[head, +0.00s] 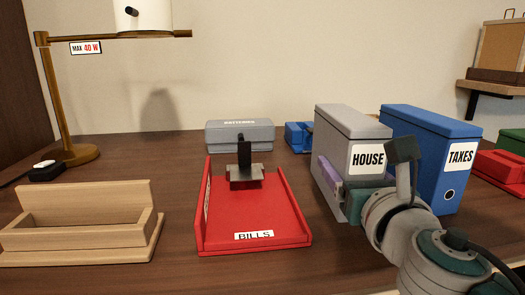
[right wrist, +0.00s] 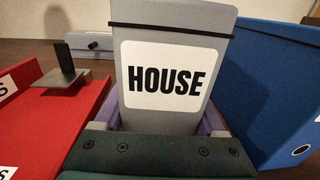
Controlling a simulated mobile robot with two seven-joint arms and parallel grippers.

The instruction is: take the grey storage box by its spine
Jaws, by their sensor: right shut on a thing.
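The grey storage box (head: 348,122) stands upright on the desk, its spine with a white HOUSE label facing me. It also shows in the right wrist view (right wrist: 176,40), with a dark band across its upper part. My right gripper (head: 345,188) is at the lower part of the spine, below the label. It is shut on the box, with a purple finger along each side in the right wrist view (right wrist: 163,122). The far finger is hidden in the head view. My left gripper is in neither view.
A blue TAXES box (head: 428,145) stands close to the right. A red BILLS tray (head: 275,215) with a dark stamp-like object (head: 246,172) lies to the left. A wooden holder (head: 85,225), a lamp (head: 68,100) and a grey-blue case (head: 238,137) stand further off.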

